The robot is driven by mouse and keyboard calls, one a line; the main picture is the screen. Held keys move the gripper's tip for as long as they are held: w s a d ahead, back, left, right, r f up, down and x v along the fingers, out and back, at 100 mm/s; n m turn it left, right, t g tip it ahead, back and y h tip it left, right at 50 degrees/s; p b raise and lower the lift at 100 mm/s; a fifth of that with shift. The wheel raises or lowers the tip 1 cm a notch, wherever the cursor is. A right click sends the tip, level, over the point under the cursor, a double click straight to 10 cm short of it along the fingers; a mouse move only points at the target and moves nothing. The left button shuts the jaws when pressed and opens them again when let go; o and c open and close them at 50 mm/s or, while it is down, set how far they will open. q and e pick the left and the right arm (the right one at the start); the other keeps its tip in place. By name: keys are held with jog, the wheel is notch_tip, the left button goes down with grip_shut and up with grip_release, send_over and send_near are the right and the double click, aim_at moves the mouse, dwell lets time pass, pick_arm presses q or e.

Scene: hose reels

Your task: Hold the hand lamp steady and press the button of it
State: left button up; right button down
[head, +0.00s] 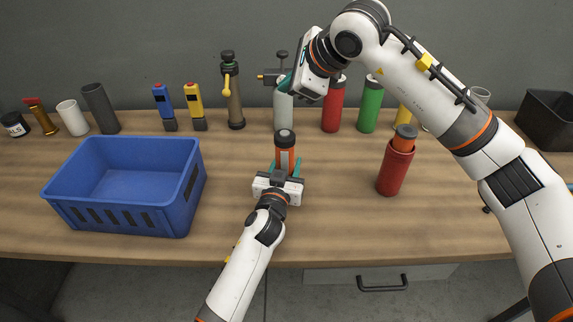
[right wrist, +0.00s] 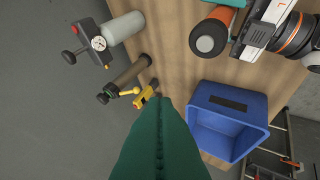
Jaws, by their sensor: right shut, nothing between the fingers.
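The hand lamp (head: 285,155), orange with a black top and a pale label, stands upright near the middle of the table. My left gripper (head: 286,168) has its teal fingers on either side of the lamp's lower body and is shut on it. In the right wrist view, the lamp's round dark end (right wrist: 207,39) faces the camera, and the button cannot be made out. My right gripper (head: 285,84) is shut and empty, above and behind the lamp, in front of the grey cylinder. Its teal fingers (right wrist: 160,140) fill the lower middle of the right wrist view.
A blue crate (head: 120,212) stands left of the lamp. A red holder (head: 393,174) with an orange, dark-topped item stands to the right. A grey cylinder with a gauge (head: 283,112), coloured bottles and tools line the back wall. The table's front edge is mostly bare.

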aim_at(288, 137)
jog(key=shift+f, duration=4.2)
jog(key=shift+f, duration=0.1)
jog(key=shift+f, duration=0.5)
jog(key=shift+r, duration=0.6)
jog(key=shift+r, duration=3)
